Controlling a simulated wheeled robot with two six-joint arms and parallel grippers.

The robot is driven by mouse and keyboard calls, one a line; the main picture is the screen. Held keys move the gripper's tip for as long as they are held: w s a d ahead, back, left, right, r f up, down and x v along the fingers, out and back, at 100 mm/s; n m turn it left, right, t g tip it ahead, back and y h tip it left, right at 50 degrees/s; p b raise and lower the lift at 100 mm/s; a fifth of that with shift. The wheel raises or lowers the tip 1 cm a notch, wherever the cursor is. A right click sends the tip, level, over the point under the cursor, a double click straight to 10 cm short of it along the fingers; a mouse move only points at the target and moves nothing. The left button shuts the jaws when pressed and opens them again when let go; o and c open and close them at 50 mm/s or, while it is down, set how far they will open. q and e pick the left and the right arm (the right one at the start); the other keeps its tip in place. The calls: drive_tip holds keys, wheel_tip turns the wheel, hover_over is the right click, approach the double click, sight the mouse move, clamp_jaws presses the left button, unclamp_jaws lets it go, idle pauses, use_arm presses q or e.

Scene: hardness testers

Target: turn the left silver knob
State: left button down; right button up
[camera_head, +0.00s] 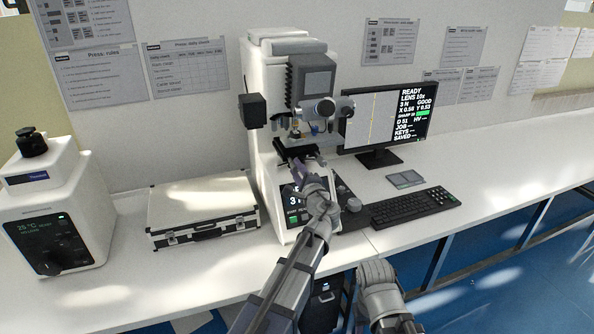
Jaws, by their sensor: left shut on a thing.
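The hardness tester (265,105) is a tall white machine with a dark screen, standing against the wall. My left gripper (296,166) reaches up to the front of its stage, below the lens turret. It is shut on a small part there, which I take to be the left silver knob; the fingers hide it, so its turn angle cannot be read.
A monitor (386,118) reading READY stands right of the tester, with a keyboard (410,205) and a small grey pad (405,179) before it.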

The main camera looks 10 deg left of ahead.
use_arm(q)
drive_tip(key=shift+m, duration=0.8)
drive_tip(key=c, duration=0.6)
unclamp_jaws()
drive_tip(key=shift+v, duration=3.95)
